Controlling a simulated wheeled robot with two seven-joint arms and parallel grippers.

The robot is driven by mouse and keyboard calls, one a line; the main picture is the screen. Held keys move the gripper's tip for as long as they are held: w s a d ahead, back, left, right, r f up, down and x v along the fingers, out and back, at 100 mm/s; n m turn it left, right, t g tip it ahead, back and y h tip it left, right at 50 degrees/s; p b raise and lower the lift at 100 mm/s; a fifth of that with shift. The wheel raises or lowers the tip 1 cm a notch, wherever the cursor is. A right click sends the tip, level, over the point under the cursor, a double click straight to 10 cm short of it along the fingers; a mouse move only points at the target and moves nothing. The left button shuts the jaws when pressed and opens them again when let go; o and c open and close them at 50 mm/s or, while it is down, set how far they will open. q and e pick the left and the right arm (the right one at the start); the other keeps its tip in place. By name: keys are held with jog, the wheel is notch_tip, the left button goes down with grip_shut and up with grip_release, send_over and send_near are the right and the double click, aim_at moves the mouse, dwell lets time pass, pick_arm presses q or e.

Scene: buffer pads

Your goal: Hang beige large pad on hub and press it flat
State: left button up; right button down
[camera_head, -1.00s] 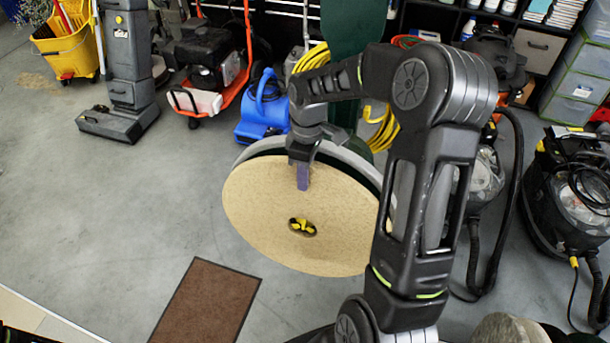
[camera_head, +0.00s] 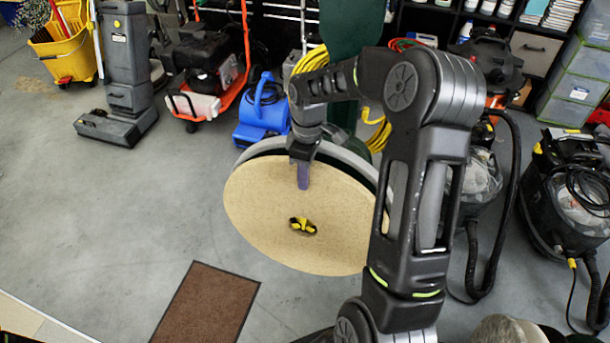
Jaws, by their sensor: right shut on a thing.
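The beige large pad (camera_head: 265,222) is a big round disc facing me, tilted, with a black and yellow hub (camera_head: 302,227) showing at its centre. A grey round rim (camera_head: 255,149) shows behind its upper edge, with a dark band between them. My right gripper (camera_head: 303,178) comes down over the pad's top edge and is shut on it; a purple-grey finger lies on the beige face. The pad's right edge is hidden behind my right arm. Whether the pad lies flat against what is behind it cannot be told. My left gripper is not in view.
A brown mat (camera_head: 205,305) lies on the grey floor in front. A blue blower (camera_head: 262,112), a yellow mop bucket (camera_head: 65,48) and a grey upright cleaner (camera_head: 120,85) stand behind. Black vacuums (camera_head: 570,190) stand at right. The floor at left is clear.

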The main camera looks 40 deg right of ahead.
jog(key=shift+w+d, duration=0.15)
dwell(0.7)
jog(key=shift+f+b, duration=0.2)
jog(key=shift+b, duration=0.15)
dwell(0.4)
jog(key=c, duration=1.8)
grip_release()
jog(key=shift+c, duration=0.7)
jog(key=shift+r, duration=0.2)
